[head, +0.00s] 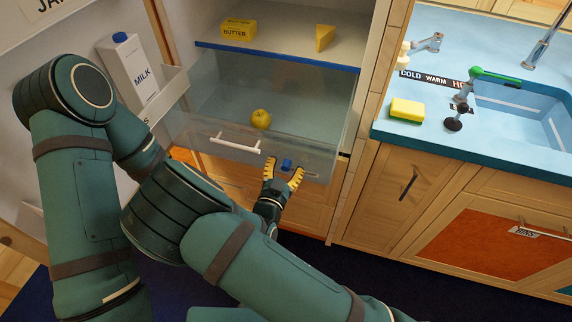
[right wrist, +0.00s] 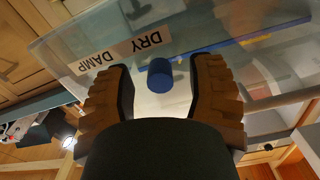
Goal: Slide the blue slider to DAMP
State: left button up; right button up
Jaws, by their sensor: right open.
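The blue slider (head: 287,164) is on the front of the clear fridge drawer (head: 205,138), right of its white handle. In the right wrist view the slider (right wrist: 160,75) is a short blue knob beside a label strip (right wrist: 122,52) reading DRY and DAMP, which appears upside down. The slider is nearer the word DRY. My right gripper (head: 283,175) is open at the drawer front. Its fingers (right wrist: 160,100) stand on either side of the slider, with visible gaps. My left gripper is out of view; part of its arm shows at the left.
A yellow apple (head: 261,119) is in the drawer. Butter (head: 239,29) and cheese (head: 325,38) are on the shelf above. A milk carton (head: 130,68) stands in the door at left. A blue sink counter (head: 400,132) is at right.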

aim_at(315, 168)
jog(key=shift+c, duration=0.4)
grip_shut()
jog(key=shift+d, duration=0.1)
jog(key=d, duration=0.2)
jog(key=s+d, duration=0.1)
jog(key=d, duration=0.1)
jog(key=s+d, duration=0.1)
jog(key=d, duration=0.2)
jog(key=shift+s, duration=0.2)
jog(key=shift+a, duration=0.1)
jog(key=shift+o, duration=0.4)
grip_release()
